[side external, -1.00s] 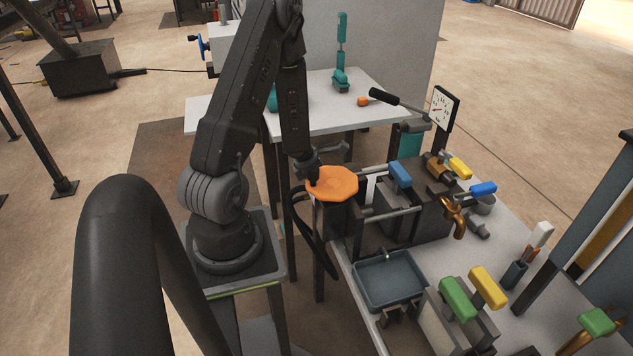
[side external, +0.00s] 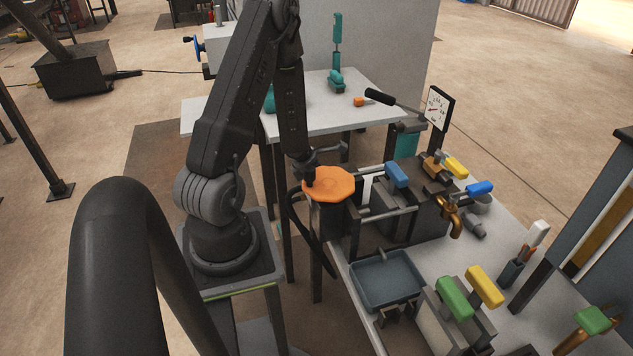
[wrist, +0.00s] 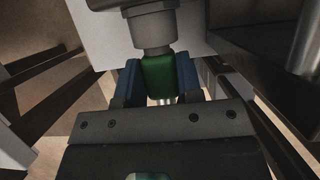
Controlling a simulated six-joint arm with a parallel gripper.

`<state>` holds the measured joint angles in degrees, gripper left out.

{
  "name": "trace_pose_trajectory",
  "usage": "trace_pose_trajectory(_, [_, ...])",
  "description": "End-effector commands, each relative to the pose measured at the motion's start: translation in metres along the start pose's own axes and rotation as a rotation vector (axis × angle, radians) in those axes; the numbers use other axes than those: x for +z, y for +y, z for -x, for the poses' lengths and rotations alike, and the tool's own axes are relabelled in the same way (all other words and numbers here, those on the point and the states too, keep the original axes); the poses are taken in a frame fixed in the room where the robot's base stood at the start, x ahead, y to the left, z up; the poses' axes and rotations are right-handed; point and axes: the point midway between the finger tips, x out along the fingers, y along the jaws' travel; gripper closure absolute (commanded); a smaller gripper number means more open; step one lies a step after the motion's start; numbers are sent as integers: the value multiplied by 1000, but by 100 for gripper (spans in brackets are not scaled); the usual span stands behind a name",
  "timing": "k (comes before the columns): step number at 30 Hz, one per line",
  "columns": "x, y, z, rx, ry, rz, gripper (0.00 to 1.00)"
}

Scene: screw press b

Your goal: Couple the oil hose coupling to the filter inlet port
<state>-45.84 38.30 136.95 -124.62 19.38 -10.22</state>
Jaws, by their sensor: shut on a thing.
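In the wrist view my gripper (wrist: 158,82) has its blue jaw pads shut on a green-banded coupling (wrist: 157,70). A bright metal stem shows below the green band. A grey stepped cylinder (wrist: 152,28) lines up with the coupling's far end, with no clear gap between them. I cannot tell whether this cylinder is the filter inlet port or part of the coupling. In the side view my gripper (side external: 309,172) is just left of the orange octagonal wheel, its jaws too dark and small to read. A black hose (side external: 316,240) hangs in a loop below it.
The orange wheel (side external: 328,183) sits close to my gripper at the bench's corner. Metal rods and a blue-handled part (side external: 397,174) lie to its right. A grey tray (side external: 388,280) is in front. A white table (side external: 215,115) stands behind.

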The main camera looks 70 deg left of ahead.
Motion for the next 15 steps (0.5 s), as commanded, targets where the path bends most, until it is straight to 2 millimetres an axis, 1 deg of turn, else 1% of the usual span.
trace_pose_trajectory(10, [1,0,-1,0,0,-1,100])
trace_pose_trajectory(11, [1,0,-1,0,0,-1,65])
trace_pose_trajectory(15, [1,0,-1,-1,0,-1,51])
